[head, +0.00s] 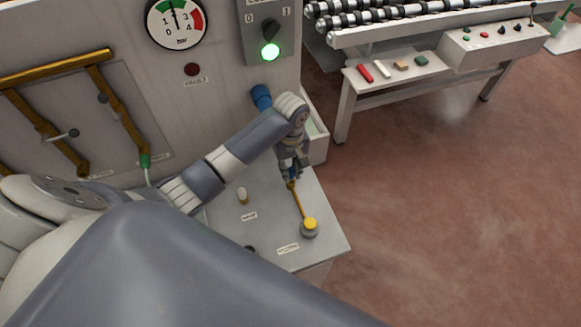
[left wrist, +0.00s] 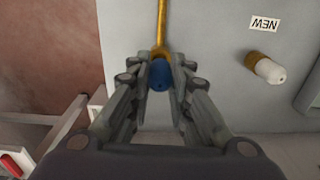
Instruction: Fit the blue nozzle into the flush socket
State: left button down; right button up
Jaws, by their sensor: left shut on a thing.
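My left gripper (head: 291,177) reaches down over the right part of the grey worktop. In the left wrist view its two fingers (left wrist: 161,80) close on the blue nozzle (left wrist: 160,75). A thin brass rod (left wrist: 161,25) meets the blue nozzle at its far end; I cannot tell whether they are joined. In the head view the brass rod (head: 300,204) runs from the fingertips to a yellow cap (head: 310,223) on a round grey base. I cannot make out the flush socket for certain. My right gripper is not in view.
A blue cylinder (head: 261,96) juts from the machine panel (head: 222,70) behind my left arm. Open floor (head: 440,200) lies right of the worktop (head: 325,245).

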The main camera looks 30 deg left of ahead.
pick_arm(q)
jog(key=shift+f, duration=1.55)
jog(key=c, duration=1.4)
grip_release()
notch_tip(320, 180, up, 12)
jog(key=shift+f, duration=0.1)
jog(key=shift+d, duration=0.1)
